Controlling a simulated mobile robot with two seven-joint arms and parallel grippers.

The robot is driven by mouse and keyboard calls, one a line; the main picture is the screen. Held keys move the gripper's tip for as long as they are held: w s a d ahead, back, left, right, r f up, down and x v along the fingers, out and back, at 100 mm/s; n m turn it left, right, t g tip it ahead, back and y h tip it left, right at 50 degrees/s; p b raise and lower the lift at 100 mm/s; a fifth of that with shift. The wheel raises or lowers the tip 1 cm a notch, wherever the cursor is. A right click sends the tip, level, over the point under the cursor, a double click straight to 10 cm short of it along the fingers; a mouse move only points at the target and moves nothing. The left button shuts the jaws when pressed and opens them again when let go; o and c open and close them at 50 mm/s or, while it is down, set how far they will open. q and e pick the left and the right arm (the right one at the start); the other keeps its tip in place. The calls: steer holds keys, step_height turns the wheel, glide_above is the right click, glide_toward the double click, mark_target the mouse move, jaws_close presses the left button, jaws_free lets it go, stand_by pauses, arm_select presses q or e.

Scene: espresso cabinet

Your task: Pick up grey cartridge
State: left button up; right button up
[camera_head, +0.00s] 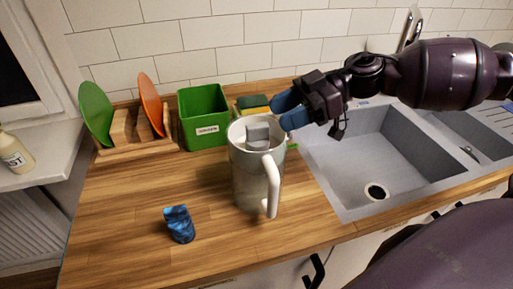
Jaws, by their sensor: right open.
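The grey cartridge (258,133) is a grey block seen at the open mouth of the white jug (243,178). Its lower part is hidden by the jug. The jug stands upright on the wooden counter with its handle toward the front. My right gripper (289,109), with blue fingertips, comes in from the right. It is open and empty, up and to the right of the cartridge in the picture, apart from it. My left gripper is not in view.
A blue patterned can (179,224) stands at the counter's front left. A green box (203,119), a sponge (252,103) and a wooden rack (133,147) with a green and an orange plate line the back. A grey sink (378,150) is right of the jug.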

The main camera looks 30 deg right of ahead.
mark_target(263, 123)
steer(key=b+x, duration=0.1)
steer(key=x, duration=0.2)
steer(key=shift+a+f, duration=0.15)
steer(key=shift+f, duration=0.1)
steer(key=shift+x, duration=0.85)
steer(key=shift+r, duration=0.1)
jaws_close()
